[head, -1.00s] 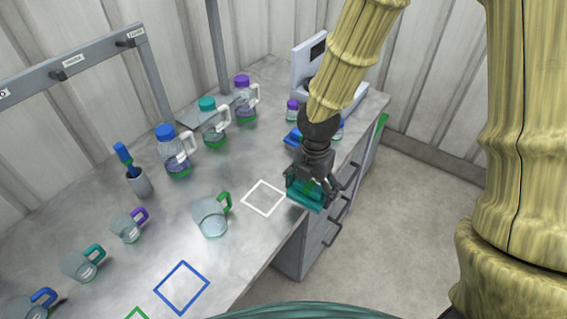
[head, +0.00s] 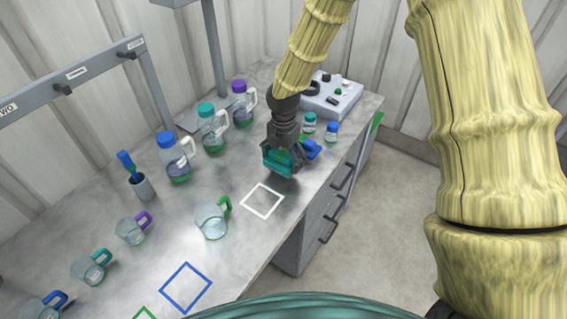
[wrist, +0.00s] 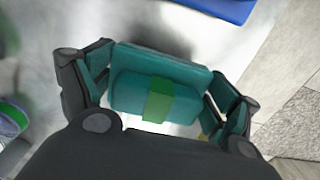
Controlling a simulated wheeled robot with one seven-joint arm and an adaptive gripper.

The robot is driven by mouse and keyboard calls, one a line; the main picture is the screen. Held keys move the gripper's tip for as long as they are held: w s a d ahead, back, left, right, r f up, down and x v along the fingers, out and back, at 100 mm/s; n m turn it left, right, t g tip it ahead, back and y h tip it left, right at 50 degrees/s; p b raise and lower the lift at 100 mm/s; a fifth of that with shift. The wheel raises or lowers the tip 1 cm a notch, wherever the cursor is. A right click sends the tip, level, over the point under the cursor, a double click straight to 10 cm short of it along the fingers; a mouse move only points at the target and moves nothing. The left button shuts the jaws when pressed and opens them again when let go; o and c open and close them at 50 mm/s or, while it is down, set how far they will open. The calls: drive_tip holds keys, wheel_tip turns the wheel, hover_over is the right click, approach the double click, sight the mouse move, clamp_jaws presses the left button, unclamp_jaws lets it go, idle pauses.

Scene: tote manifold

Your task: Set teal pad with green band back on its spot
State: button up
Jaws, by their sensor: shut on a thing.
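My gripper (head: 283,158) is shut on the teal pad (head: 275,164) and holds it over the right part of the counter, behind the white outlined square (head: 262,201). In the wrist view the teal pad (wrist: 190,72) sits between both fingers, and its green band (wrist: 158,101) faces the camera. Bare counter shows under and beyond it. I cannot tell whether the pad touches the counter. A blue thing (head: 312,148) lies just right of the gripper and also shows at the top of the wrist view (wrist: 225,8).
Small jars (head: 310,123) and a white device (head: 333,95) stand behind right. Bottles (head: 213,130) with handles stand left of the gripper. A green-handled jug (head: 212,219) stands left of the white square. Blue outlined square (head: 185,288) lies in front. The counter's right edge is close.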

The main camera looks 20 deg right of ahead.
sight(284, 165)
drive_tip(key=shift+f+p, duration=0.7)
drive_tip(key=shift+f, duration=1)
drive_tip(key=o, duration=0.8)
drive_tip(key=shift+f, duration=0.1)
drive_tip(key=shift+r+b, duration=1.7)
drive_tip(key=shift+r, duration=4.45)
